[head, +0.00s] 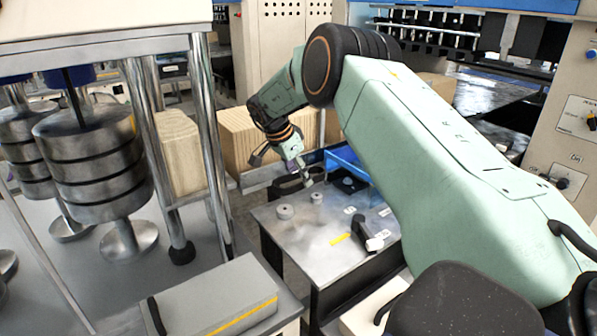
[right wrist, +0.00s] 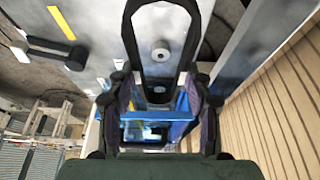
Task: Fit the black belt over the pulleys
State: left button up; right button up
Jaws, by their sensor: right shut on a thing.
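The black belt (right wrist: 133,45) is a long closed loop in the right wrist view, its near end between my right gripper's fingers (right wrist: 160,86). My right gripper (head: 306,181) is shut on it at the back edge of the metal-topped bench (head: 318,241). In the head view the belt (head: 287,190) is a small dark band beside the gripper. Two grey pulleys (head: 285,212) and (head: 316,198) stand on the bench in front of the gripper. In the wrist view a round grey piece (right wrist: 160,54) shows inside the loop; I cannot tell whether the belt surrounds it or hovers above. My left gripper is out of view.
A black lever (head: 364,233) with a white end and a yellow strip (head: 340,239) are on the bench. A blue tray (head: 343,160) and a black knob (head: 348,184) are at its back. Metal posts and stacked rollers (head: 96,165) fill the left.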

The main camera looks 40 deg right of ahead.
jog(key=shift+b+x, duration=0.45)
jog(key=shift+x, duration=0.65)
jog(key=shift+w+a+f+b, duration=0.1)
jog(key=shift+a+f+b, duration=0.3)
jog(key=shift+f, duration=0.2)
jog(key=shift+b+x, duration=0.45)
jog(key=shift+x, duration=0.45)
jog(key=shift+a+f+b, duration=0.3)
jog(key=shift+f+b, duration=0.15)
jog(key=shift+f, duration=0.15)
jog(key=shift+d+f+b, duration=0.2)
jog(key=shift+f+b, duration=0.25)
jog(key=shift+f, duration=0.2)
jog(key=shift+a, duration=0.15)
jog(key=shift+f+b, duration=0.3)
